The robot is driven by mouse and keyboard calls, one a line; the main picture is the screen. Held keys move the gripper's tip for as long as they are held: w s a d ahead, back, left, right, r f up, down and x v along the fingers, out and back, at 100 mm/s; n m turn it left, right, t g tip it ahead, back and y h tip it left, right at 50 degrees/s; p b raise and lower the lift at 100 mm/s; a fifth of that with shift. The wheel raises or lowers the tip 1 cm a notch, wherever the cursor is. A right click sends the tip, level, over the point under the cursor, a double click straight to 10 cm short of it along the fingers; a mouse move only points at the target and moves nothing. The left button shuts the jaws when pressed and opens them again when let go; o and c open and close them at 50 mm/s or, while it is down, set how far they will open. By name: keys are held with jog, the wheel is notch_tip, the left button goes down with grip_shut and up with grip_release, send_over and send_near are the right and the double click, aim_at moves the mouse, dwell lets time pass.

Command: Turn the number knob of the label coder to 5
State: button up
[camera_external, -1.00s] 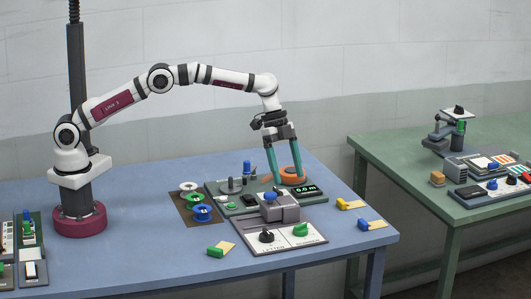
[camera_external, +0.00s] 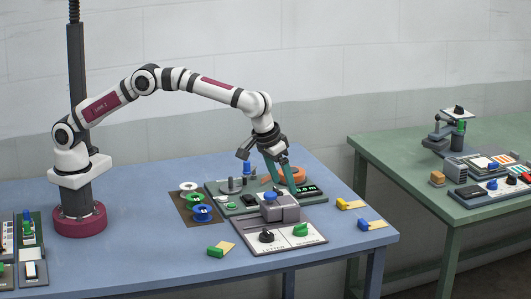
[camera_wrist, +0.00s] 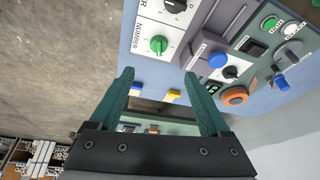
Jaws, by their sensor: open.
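The label coder (camera_external: 320,240) is the pale panel at the front right of the blue table. Its number knob (camera_external: 301,230) is green; in the wrist view this knob (camera_wrist: 158,45) sits beside the word NUMBER, ahead of and between my fingertips. Its dial setting is too small to read. The black letter knob (camera_external: 266,236) is to its left, and it also shows in the wrist view (camera_wrist: 174,6). My gripper (camera_external: 283,181) has teal fingers, spread and empty in the wrist view (camera_wrist: 160,78). It is tilted, apart from the green knob, above the machine behind the coder.
A grey block with a blue button (camera_external: 270,196) stands at the coder's back. Coloured clips (camera_external: 347,204) lie to the right, and a green clip (camera_external: 216,252) lies at front left.

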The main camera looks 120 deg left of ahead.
aim_at(300, 225)
jog(key=shift+n, duration=0.6)
jog(key=x, duration=1.5)
jog(key=shift+w+f, duration=0.15)
jog(key=shift+f, duration=0.1)
grip_shut()
